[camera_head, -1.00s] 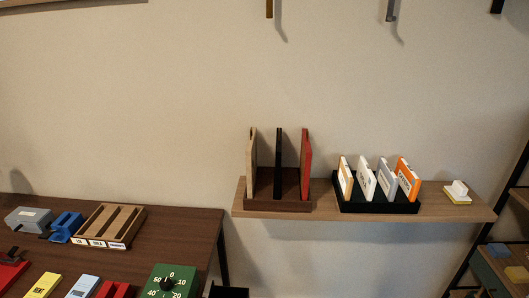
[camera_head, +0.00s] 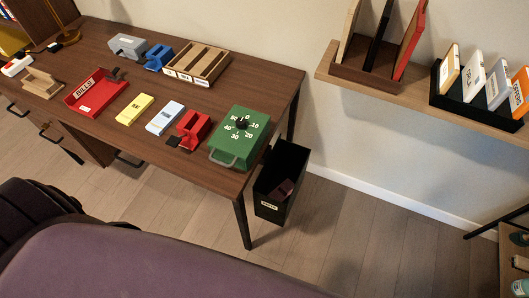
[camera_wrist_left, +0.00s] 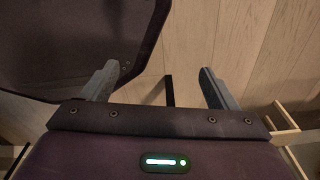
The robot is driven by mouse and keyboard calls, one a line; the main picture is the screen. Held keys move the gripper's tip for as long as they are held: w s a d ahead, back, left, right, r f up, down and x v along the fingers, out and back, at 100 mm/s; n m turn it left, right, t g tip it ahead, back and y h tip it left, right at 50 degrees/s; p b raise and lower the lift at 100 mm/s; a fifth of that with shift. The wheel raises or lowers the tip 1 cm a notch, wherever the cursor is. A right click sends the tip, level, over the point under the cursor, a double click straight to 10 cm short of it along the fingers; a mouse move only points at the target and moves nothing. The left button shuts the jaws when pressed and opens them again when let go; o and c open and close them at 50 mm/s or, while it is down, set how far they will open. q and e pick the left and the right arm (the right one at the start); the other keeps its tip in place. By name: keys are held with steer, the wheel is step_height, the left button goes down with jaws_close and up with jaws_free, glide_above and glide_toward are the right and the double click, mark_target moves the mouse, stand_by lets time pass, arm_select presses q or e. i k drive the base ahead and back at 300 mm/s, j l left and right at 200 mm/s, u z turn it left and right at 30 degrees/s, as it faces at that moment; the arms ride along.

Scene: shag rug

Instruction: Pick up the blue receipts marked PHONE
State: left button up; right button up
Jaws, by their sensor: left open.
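A light blue receipt pad (camera_head: 165,118) with a small dark label lies flat on the brown desk (camera_head: 262,79) in the head view. The label is too small to read. It lies between a yellow pad (camera_head: 134,109) and a red block-shaped holder (camera_head: 194,129). My left gripper (camera_wrist_left: 160,86) shows only in the left wrist view. Its two fingers are wide apart with nothing between them, over wood-grained floor, away from the pads. My right gripper is in neither view.
A red BILLS tray (camera_head: 97,92), a slotted wooden sorter (camera_head: 197,63) and a green dial box (camera_head: 240,137) stand on the desk. A black bin (camera_head: 281,181) is on the floor at its right end. A wall shelf (camera_head: 415,96) holds upright cards.

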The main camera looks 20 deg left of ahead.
mark_target(169, 114)
steer(key=u, duration=1.55)
steer(key=z, duration=0.55)
steer(key=i+j+z, duration=0.1)
steer(key=j+z, duration=0.35)
steer(key=j, duration=0.25)
steer(key=j+z, duration=0.5)
steer(key=j, duration=0.2)
